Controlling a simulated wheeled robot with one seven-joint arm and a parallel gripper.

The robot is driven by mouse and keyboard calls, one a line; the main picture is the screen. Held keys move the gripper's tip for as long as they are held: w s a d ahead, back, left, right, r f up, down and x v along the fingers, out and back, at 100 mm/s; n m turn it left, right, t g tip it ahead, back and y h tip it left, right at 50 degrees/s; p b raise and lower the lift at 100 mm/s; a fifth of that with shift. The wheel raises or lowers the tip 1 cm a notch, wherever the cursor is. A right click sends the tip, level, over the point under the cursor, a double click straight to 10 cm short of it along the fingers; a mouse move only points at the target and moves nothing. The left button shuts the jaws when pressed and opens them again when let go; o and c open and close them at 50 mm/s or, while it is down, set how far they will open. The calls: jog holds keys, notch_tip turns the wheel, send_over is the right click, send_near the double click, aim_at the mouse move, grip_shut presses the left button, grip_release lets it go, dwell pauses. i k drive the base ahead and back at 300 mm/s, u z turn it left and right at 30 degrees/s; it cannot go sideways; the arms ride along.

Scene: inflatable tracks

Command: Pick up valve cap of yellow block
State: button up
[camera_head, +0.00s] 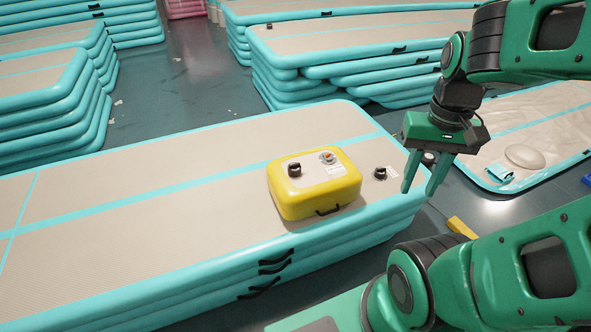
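The yellow block (318,186) is a rounded box lying on top of the stacked beige-and-teal track (130,219). A black cap (294,169) stands on the left of its top face. A round grey-and-orange fitting (327,157) sits near the back of that face; whether it has a cap on it is too small to tell. Another black cap-like piece (380,173) is on the track, right of the block. My gripper (421,187) points down over the track's right end, right of the block. Its two green fingers are apart with nothing seen between them.
A flat deflated track (540,118) lies on the floor at the right. More stacked tracks (350,40) stand behind and at the left. A small yellow piece (462,228) is by the track's right end. The track left of the block is clear.

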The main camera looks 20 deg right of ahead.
aim_at(294, 169)
jog(key=u, duration=0.1)
jog(key=i, duration=1)
jog(key=z, duration=0.1)
